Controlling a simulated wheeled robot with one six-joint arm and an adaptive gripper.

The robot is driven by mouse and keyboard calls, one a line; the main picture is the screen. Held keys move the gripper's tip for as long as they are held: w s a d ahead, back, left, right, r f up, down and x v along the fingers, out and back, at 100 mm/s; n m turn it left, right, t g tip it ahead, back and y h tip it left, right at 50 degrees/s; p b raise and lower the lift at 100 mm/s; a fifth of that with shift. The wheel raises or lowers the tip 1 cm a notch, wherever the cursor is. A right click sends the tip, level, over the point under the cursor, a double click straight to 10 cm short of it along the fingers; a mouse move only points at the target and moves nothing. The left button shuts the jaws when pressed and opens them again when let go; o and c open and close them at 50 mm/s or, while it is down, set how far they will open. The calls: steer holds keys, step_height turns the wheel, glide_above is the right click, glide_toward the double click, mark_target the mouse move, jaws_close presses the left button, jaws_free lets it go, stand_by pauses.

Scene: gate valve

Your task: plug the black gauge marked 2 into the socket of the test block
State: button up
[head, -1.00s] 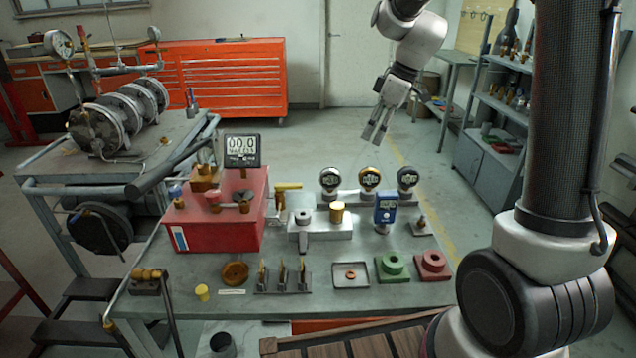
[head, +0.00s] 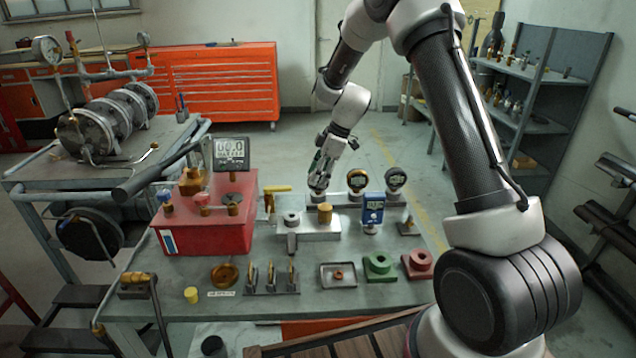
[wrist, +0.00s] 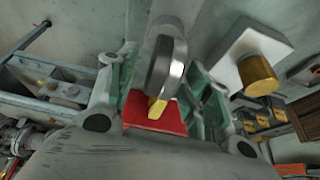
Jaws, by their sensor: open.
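My gripper (head: 318,183) is at the left end of the gauge row at the back of the bench, with its fingers pointing down. It covers the leftmost gauge in the head view. In the wrist view a dark round gauge (wrist: 165,62) with a grey rim is between the open fingers of my gripper (wrist: 160,84); I cannot tell whether they touch it. A gold-rimmed gauge (head: 357,181) and another black gauge (head: 395,178) stand to the right. Their marks are too small to read. The pale metal block (head: 318,233), likely the test block, stands in front; its socket is not clear.
A brass cylinder (head: 325,213) is on the metal block and a blue meter (head: 373,209) stands to its right. The red unit (head: 208,233) with a display (head: 231,151) is at left. Small trays, green and red holders line the front edge.

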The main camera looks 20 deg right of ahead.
steer(key=shift+a+f, duration=0.1)
steer(key=shift+f, duration=0.15)
jaws_close()
